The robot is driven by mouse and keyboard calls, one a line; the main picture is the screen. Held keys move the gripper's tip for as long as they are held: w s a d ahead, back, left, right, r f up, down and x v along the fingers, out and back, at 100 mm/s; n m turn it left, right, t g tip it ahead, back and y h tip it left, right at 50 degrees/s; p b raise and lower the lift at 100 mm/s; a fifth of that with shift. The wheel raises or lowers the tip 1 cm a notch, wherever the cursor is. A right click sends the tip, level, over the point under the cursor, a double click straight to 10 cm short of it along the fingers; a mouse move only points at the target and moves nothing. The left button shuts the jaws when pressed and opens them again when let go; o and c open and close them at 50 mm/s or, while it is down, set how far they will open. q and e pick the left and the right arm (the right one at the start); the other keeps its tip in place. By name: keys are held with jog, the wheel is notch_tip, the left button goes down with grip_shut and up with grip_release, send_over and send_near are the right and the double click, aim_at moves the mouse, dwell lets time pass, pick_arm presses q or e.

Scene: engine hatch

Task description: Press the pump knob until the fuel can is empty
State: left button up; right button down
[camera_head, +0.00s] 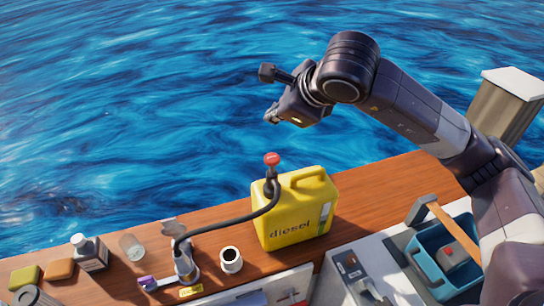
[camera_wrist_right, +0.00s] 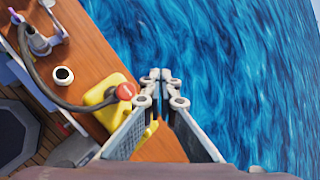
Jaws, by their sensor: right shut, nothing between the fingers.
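The yellow diesel can (camera_head: 298,212) stands upright on the wooden ledge. The red pump knob (camera_head: 271,158) sits on top of it, with a black hose (camera_head: 238,223) running left to a metal filler fitting (camera_head: 184,260). My right gripper (camera_head: 270,117) is above the knob and apart from it. In the right wrist view my right gripper (camera_wrist_right: 161,76) is shut and empty, with the red knob (camera_wrist_right: 126,91) just left of its fingers. The yellow can (camera_wrist_right: 100,101) is partly hidden behind the fingers there. The fuel level inside the can cannot be seen. My left gripper is not in view.
A white cup (camera_head: 231,260) stands between the fitting and the can. A blue bin (camera_head: 440,255) is at the right. Open water lies beyond the ledge (camera_head: 380,183).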

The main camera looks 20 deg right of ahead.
aim_at(273, 159)
jog(key=shift+f, duration=0.2)
notch_tip(273, 159, down, 8)
jog(key=b, duration=0.4)
jog(key=shift+r, duration=0.15)
jog(key=shift+f+b, duration=0.45)
jog(key=shift+b, duration=0.15)
dwell(0.9)
jog(key=shift+f+b, duration=0.35)
jog(key=shift+b, duration=0.45)
